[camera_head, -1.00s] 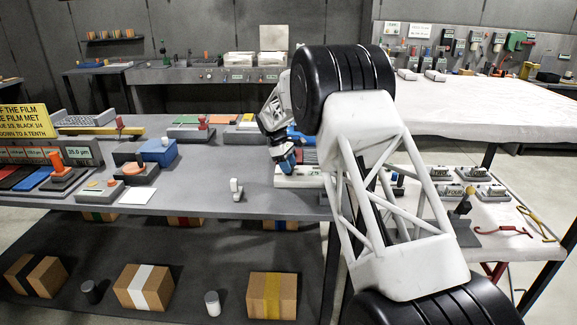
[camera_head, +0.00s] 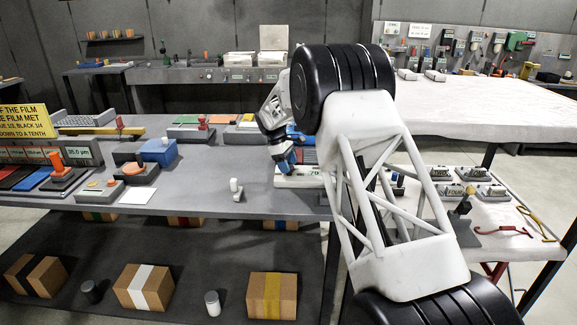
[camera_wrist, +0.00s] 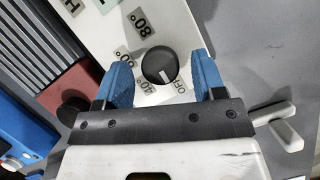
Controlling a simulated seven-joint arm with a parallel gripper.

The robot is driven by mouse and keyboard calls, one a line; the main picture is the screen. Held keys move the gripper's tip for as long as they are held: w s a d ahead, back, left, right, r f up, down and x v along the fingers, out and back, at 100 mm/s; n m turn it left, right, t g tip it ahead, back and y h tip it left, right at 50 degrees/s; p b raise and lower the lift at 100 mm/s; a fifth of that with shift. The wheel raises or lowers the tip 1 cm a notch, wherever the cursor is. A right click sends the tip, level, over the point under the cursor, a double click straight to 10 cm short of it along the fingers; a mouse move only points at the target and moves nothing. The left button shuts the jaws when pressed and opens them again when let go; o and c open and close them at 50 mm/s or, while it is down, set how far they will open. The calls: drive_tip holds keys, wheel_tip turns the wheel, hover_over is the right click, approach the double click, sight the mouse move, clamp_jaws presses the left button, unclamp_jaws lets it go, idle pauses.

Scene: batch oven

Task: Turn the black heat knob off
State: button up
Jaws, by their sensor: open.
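The black heat knob (camera_wrist: 160,66) is round and sits on a white panel (camera_wrist: 172,22) with printed labels 80°, 60°, 40° and OFF around it. Its white pointer mark faces the side toward my wrist, in the gap between the 40° and OFF labels. My gripper (camera_wrist: 161,79) is open, its blue fingers on either side of the knob with visible gaps. I cannot tell how far the fingertips are above the panel. In the head view my gripper (camera_head: 287,164) is over the white panel (camera_head: 297,182) near the bench's front edge, and the knob is hidden.
A white lever-like piece (camera_head: 236,188) stands on the grey bench left of the panel; it also shows in the wrist view (camera_wrist: 285,128). A red-brown block (camera_wrist: 72,90) and a blue block (camera_wrist: 20,128) lie left of the panel. The bench by the lever is clear.

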drive_tip(key=v, duration=0.7)
drive_tip(key=shift+r, duration=0.1)
drive_tip(key=shift+s+r, duration=0.1)
drive_tip(key=s+d+r+m+t+y, duration=0.1)
drive_tip(key=s+d+r+m, duration=0.1)
drive_tip(key=s+d+r, duration=0.6)
drive_tip(key=s+d+r+m+y, duration=0.1)
drive_tip(key=s+d+r+m, duration=0.2)
drive_tip(key=s, duration=0.9)
drive_tip(key=s+d+r+m+t, duration=0.1)
drive_tip(key=s+d+r+m, duration=0.1)
drive_tip(key=s+d+r, duration=0.6)
drive_tip(key=s+d+f+m, duration=0.2)
drive_tip(key=s+f, duration=0.1)
drive_tip(key=s, duration=1)
drive_tip(key=s+d+f+m+t+y, duration=0.1)
drive_tip(key=s+d+f+m, duration=0.1)
drive_tip(key=s, duration=1.1)
drive_tip(key=s+d+f+m+t+y, duration=0.1)
drive_tip(key=s+f, duration=0.4)
drive_tip(key=s, duration=0.8)
drive_tip(key=shift+d+m, duration=0.7)
drive_tip(key=shift+m, duration=0.2)
